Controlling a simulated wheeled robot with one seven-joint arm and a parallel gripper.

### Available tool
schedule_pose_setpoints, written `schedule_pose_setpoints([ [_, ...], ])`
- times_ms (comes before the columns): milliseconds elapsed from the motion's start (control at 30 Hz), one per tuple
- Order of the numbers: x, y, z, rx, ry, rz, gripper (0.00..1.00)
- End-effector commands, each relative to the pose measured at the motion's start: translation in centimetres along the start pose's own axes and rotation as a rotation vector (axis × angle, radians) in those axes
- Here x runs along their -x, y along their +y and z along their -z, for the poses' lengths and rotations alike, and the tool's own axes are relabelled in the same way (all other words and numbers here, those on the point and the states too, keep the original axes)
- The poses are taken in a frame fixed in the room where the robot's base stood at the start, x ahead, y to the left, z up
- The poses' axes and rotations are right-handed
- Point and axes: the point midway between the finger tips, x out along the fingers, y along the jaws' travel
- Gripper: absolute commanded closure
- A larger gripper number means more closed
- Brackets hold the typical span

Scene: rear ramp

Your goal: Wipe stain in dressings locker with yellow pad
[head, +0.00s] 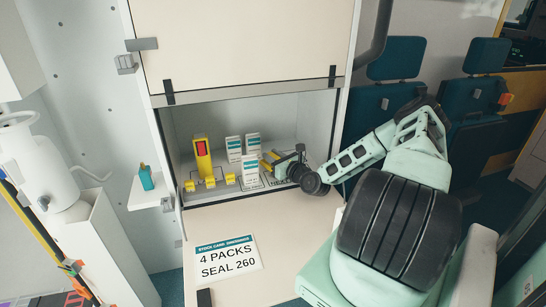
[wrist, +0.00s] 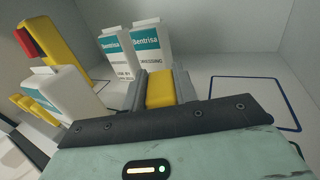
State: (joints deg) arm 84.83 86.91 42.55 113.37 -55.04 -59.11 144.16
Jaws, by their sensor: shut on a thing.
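My gripper (head: 276,160) is inside the open dressings locker (head: 316,120), reaching in from the right. It is shut on the yellow pad (wrist: 160,90), which shows between the two grey fingers in the wrist view. In the head view a small yellow part of the pad (head: 267,163) shows at the gripper's tip. I cannot make out the stain in either view; the gripper and packs hide part of the floor.
A tall yellow box with a red front (head: 202,160) and several small yellow pieces (head: 210,182) stand at the left. A dark outlined rectangle (wrist: 255,78) marks bare locker floor at right. A stock card (head: 228,258) lies on the lowered flap (head: 290,235).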

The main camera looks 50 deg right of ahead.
Motion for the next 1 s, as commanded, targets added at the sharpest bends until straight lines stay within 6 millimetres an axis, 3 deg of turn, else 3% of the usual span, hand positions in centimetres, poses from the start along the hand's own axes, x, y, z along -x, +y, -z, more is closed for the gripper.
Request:
schedule_pose_setpoints([
  [767, 0.0, 0.0, 1.3, 0.000, 0.000, 0.000, 0.97],
  [1000, 1.1, 0.5, 1.2, -0.001, 0.000, 0.000, 0.97],
])
